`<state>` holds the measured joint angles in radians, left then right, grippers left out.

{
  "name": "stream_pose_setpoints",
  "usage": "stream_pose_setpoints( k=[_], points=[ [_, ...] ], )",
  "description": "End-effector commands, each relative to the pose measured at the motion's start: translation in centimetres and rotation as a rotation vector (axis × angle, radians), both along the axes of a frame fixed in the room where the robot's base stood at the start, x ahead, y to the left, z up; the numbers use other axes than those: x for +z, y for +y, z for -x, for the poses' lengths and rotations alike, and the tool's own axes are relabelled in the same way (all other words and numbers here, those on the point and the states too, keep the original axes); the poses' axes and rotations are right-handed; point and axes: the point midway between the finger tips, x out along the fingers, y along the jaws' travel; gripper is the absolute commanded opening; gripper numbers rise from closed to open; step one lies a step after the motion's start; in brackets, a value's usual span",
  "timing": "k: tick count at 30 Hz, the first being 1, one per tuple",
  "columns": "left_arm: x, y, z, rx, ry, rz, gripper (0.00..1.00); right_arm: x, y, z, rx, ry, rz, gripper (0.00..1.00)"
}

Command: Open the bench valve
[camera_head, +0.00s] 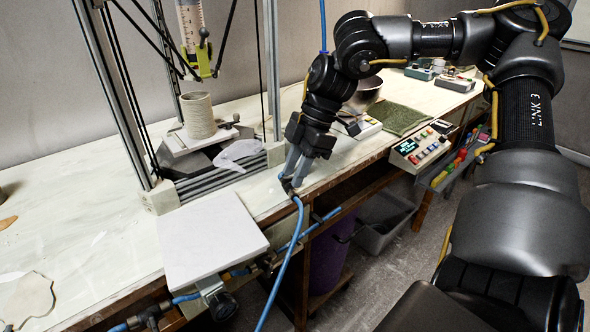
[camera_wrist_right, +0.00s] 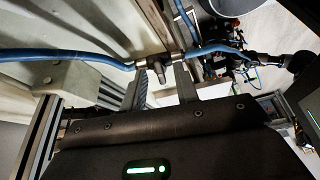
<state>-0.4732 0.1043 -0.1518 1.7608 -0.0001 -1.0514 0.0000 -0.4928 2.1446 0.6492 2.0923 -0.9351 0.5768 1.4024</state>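A small dark fitting (camera_head: 288,184), apparently the bench valve, sits at the front edge of the bench where a blue hose (camera_head: 283,262) meets it. My right gripper (camera_head: 291,178) points down at it, and its fingers partly hide it. In the right wrist view the grey fitting (camera_wrist_right: 167,66) with blue hose on both sides lies at the gap between the two finger tips. My right gripper (camera_wrist_right: 161,84) has its fingers apart there; I cannot tell whether either touches the fitting. The valve's handle position is not clear. My left gripper is not in view.
A frame with a syringe (camera_head: 190,22) stands over a clay cylinder (camera_head: 199,115) at left. A white board (camera_head: 209,238) juts over the front edge, with a black knob (camera_head: 223,306) below. A control box (camera_head: 420,149) and a green mat (camera_head: 397,119) are right of the gripper.

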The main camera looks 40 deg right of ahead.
Motion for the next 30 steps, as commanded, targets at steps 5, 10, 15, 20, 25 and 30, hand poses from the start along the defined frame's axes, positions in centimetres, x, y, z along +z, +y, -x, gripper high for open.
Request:
stream_pose_setpoints(
  k=[5,10,15,20,25,30],
  points=[
    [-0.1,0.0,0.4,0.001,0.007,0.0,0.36,-0.2,0.1,0.0,0.0,-0.001,-0.001,0.3],
    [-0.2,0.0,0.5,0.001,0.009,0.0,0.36,-0.2,0.1,0.0,0.0,-0.001,-0.001,0.24],
    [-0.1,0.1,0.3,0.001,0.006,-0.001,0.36,-0.1,0.1,0.0,0.0,-0.001,0.0,0.02],
    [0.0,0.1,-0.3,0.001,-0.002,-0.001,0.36,-0.1,0.0,0.0,0.0,-0.001,0.0,0.0],
    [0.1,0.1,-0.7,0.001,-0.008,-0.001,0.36,-0.2,0.0,0.0,0.012,-0.003,0.001,0.0],
    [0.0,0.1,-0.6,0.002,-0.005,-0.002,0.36,-0.2,0.0,-0.1,0.069,-0.016,0.007,0.0]
  ],
)
